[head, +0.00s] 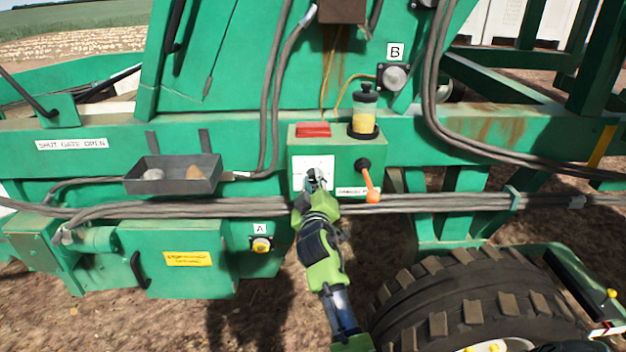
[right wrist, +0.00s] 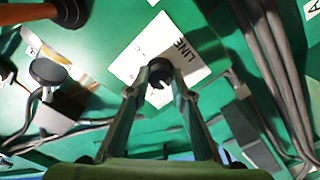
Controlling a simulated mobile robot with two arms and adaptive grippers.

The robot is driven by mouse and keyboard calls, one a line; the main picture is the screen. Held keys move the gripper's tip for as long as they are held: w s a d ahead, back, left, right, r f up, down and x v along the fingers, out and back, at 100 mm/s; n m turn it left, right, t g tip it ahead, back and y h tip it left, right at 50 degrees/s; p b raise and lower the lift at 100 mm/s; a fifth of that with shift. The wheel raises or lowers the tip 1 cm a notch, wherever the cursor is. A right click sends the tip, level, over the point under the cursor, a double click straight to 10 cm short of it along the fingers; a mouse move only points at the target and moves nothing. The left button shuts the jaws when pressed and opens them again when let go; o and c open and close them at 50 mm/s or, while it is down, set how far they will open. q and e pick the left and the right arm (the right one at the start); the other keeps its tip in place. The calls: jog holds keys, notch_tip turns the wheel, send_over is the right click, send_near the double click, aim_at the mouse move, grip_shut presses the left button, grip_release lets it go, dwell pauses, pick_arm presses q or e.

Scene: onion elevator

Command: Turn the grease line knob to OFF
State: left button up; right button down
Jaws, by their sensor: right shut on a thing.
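The grease line knob (right wrist: 160,70) is a small dark knob on a white label plate (right wrist: 140,48), on which the word LINE can be read. In the head view the same white plate (head: 305,166) is on the green box's front, and my gripper covers most of the knob. My right gripper (head: 316,179) is at the plate. In the right wrist view its two fingers (right wrist: 158,88) are shut on the knob, one on each side. Which way the knob points cannot be told. My left gripper is not in view.
An orange-ended lever (head: 372,190) hangs just right of the plate. A yellow-filled reservoir (head: 364,120) and a red block (head: 313,129) stand on the box. Grey hoses (head: 240,207) run below. A tray (head: 172,182) is at the left and a big tyre (head: 470,305) at lower right.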

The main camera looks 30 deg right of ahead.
jog(key=shift+d+r+n, duration=0.1)
jog(key=shift+r+n, duration=0.15)
jog(key=shift+n, duration=0.05)
jog(key=c, duration=2.1)
grip_release()
jog(key=shift+c, duration=0.2)
jog(key=o, duration=0.4)
jog(key=shift+f, duration=0.1)
jog(key=shift+c, duration=0.2)
jog(key=shift+s+a+f, duration=0.2)
jog(key=v, duration=1.1)
